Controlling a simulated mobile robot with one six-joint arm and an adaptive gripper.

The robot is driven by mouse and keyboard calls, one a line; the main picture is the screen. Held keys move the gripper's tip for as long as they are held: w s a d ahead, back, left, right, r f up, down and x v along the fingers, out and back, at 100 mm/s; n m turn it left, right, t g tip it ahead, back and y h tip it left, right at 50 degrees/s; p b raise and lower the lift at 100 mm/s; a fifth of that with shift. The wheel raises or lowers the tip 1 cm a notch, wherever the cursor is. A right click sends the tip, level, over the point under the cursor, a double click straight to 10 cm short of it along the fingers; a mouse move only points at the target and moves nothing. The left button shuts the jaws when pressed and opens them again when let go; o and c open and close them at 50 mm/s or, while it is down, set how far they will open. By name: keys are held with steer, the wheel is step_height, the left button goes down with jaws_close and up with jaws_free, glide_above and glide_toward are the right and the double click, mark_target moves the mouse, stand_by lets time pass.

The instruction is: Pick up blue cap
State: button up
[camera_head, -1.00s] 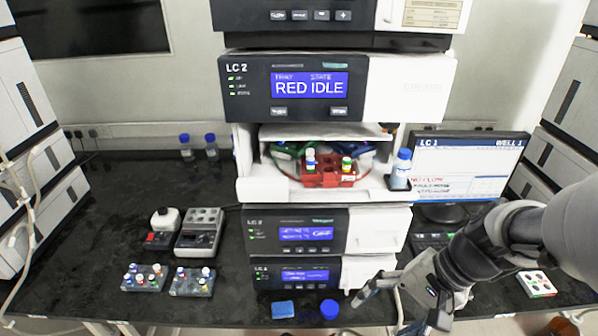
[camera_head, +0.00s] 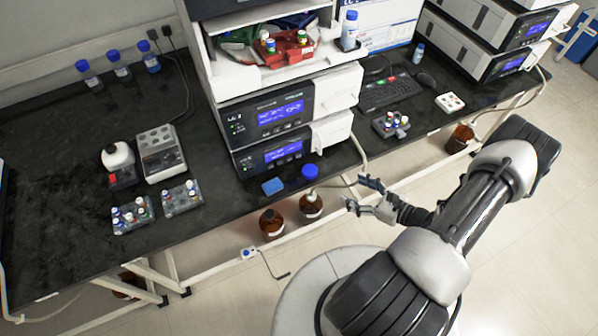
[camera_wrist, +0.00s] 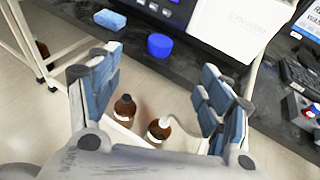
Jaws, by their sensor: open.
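The blue cap (camera_head: 310,171) is a short round blue piece on the black bench near its front edge, in front of the lower LC 2 units. It also shows in the wrist view (camera_wrist: 159,45), at the top centre beyond my fingers. My gripper (camera_head: 357,193) is open and empty, off the bench's front edge, to the right of the cap and apart from it. In the wrist view my two fingers (camera_wrist: 155,95) are spread wide with nothing between them but the view of bottles below.
A blue sponge-like block (camera_head: 273,186) lies left of the cap. Brown bottles (camera_head: 272,223) stand below the bench edge. The instrument stack (camera_head: 275,115) rises behind the cap. Vial racks (camera_head: 182,199) stand at left. A pale tube (camera_head: 358,155) runs right of the cap.

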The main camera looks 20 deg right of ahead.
mark_target(311, 170)
steer(key=shift+m, duration=0.3)
steer(key=b+x, duration=0.1)
steer(key=x, duration=0.4)
steer(key=b+x, duration=0.1)
steer(key=x, duration=0.5)
steer(key=f+b+x, duration=0.1)
steer(key=x, duration=0.5)
steer(key=shift+d+f, duration=0.15)
steer(key=shift+c, duration=0.6)
steer(key=c, duration=0.8)
steer(key=shift+o, duration=0.2)
step_height(311, 170, up, 18)
steer(key=p, duration=0.4)
